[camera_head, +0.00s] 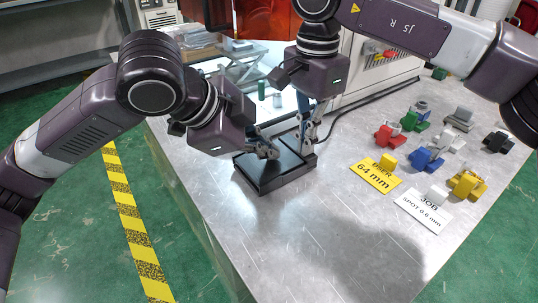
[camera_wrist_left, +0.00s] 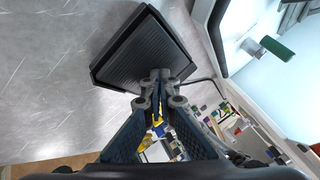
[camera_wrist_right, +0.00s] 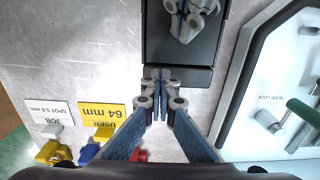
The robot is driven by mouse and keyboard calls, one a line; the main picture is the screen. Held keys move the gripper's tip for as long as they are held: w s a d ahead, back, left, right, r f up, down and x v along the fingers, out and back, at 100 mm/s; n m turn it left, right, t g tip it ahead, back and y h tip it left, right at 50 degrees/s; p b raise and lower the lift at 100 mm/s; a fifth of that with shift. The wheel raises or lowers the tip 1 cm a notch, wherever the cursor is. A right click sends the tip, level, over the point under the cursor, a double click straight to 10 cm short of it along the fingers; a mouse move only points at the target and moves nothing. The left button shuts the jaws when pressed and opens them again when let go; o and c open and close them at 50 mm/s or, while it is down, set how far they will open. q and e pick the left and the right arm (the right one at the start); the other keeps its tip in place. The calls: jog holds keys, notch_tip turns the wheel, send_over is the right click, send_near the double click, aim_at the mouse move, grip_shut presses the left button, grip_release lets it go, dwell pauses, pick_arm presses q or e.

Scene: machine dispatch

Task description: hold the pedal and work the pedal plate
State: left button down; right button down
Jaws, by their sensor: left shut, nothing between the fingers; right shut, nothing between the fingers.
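The black pedal (camera_head: 258,176) sits on the metal table, with a wide ribbed plate and a narrower block at its right end. The ribbed plate also shows in the left wrist view (camera_wrist_left: 142,50). My left gripper (camera_head: 274,154) is shut and empty, its tips at the plate; I cannot tell if they touch it. My right gripper (camera_head: 307,151) is shut and empty, its tips at the block; in the right wrist view they overlap the block's edge (camera_wrist_right: 196,77). My left gripper covers part of the plate there.
A yellow "USER 64 mm" card (camera_head: 375,175) and a white "JOB SPOT 0.6 mm" card (camera_head: 425,208) lie right of the pedal. Several coloured clamp-like parts stand beyond them. A white machine with a black cable is behind. The table front is clear.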

aim_at(273, 160)
pick_arm(q)
jog(key=shift+f, duration=0.1)
jog(key=shift+r, duration=1.05)
jog(key=shift+d, duration=0.1)
jog(key=shift+w+d+r, duration=0.1)
jog(key=shift+r, duration=1)
jog(key=shift+w+d+r, duration=0.1)
jog(key=shift+r, duration=1.3)
notch_tip(273, 160, up, 4)
jog(key=shift+d, duration=0.15)
